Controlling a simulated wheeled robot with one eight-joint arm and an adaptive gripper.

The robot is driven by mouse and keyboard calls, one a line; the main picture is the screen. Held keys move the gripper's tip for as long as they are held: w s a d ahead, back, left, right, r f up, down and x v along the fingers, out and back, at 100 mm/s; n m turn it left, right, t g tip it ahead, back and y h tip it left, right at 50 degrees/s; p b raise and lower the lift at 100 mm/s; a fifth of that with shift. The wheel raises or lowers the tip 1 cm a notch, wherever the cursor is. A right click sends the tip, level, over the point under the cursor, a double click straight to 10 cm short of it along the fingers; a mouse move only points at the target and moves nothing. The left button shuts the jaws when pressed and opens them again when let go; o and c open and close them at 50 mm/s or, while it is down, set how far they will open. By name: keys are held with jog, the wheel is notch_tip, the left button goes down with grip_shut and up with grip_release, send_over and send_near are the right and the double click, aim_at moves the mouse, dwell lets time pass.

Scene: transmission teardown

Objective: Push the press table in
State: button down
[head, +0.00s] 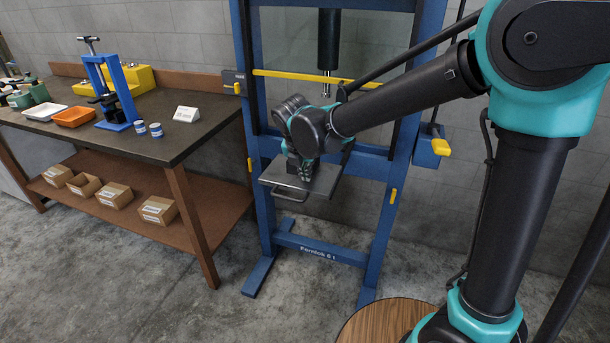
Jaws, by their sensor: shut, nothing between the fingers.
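The press table (331,181) is a flat dark grey plate with a bar handle (290,196) on its front edge. It sits in the blue floor press (252,120) and juts out in front of the press's uprights. My gripper (304,177) is shut and empty, pointing down over the table's middle. The fingertips are at or just above the plate; I cannot tell if they touch it. My wrist hides part of the plate's back and the press's middle.
A workbench (165,143) with a small blue press (112,95), an orange tray (75,117) and cartons (114,195) below stands left. A round wooden top (372,322) is at the bottom. The floor before the press is clear.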

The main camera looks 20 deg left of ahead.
jog(key=w+d, duration=0.2)
jog(key=w, duration=2.2)
jog(key=shift+w, duration=0.35)
jog(key=shift+w+r, duration=0.1)
jog(key=shift+w, duration=0.05)
